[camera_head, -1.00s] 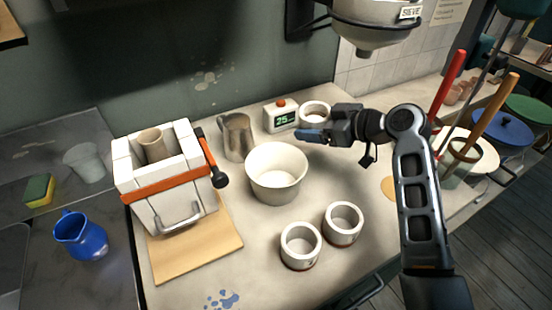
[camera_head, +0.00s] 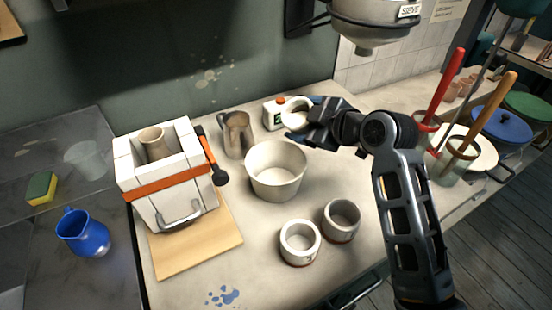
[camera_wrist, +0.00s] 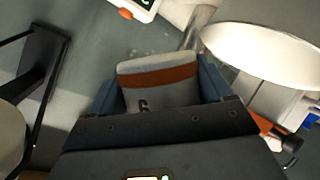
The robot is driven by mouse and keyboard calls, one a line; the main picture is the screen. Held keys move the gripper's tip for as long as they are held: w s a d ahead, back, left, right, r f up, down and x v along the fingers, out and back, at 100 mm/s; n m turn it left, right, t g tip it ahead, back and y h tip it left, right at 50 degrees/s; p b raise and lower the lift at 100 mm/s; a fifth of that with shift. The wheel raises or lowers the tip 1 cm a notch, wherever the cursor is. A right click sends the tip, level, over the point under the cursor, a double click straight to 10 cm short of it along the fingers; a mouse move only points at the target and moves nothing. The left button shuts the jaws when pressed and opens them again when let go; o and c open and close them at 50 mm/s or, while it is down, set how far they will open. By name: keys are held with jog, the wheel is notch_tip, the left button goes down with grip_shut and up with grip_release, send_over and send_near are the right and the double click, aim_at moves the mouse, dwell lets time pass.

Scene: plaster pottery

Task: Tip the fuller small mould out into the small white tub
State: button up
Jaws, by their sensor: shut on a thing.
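My gripper (camera_head: 306,117) is shut on a small white mould (camera_head: 296,108) with its blue fingers on either side. The mould is tilted and overlaps the timer in the head view. The wrist view shows the mould's side (camera_wrist: 160,88) with an orange-brown band and a dark mark like a 6. Its contents cannot be made out. The small white tub (camera_head: 275,172) stands upright, in front and to the left of my gripper; its rim also shows in the wrist view (camera_wrist: 265,50). Two other small moulds stand upright in front, one left (camera_head: 299,243), one right (camera_head: 341,221).
A timer (camera_head: 273,113) and a metal jug (camera_head: 237,135) stand behind the tub. A strapped white block mould (camera_head: 168,180) sits on a wooden board at left. A sieve hopper (camera_head: 368,25) hangs above my arm.

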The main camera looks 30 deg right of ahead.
jog(key=shift+a+r+n+h, duration=0.2)
jog(key=shift+r+n+h, duration=0.2)
jog(key=shift+n, duration=0.1)
jog(key=shift+f+n+t+h, duration=0.3)
jog(key=shift+f+n+t, duration=0.15)
jog(key=shift+n, duration=0.15)
jog(key=shift+r, duration=0.15)
jog(key=shift+r+n+h+b, duration=0.2)
jog(key=shift+n+h+b, duration=0.3)
jog(key=shift+n+b, duration=0.1)
dwell(0.3)
jog(key=shift+s+a+f+t+b, duration=0.1)
jog(key=shift+f+t+b, duration=0.15)
jog(key=shift+b, duration=0.2)
jog(key=shift+r, duration=0.1)
jog(key=shift+f+n+h+b, duration=0.3)
jog(key=shift+n+b, duration=0.2)
jog(key=shift+b, duration=0.2)
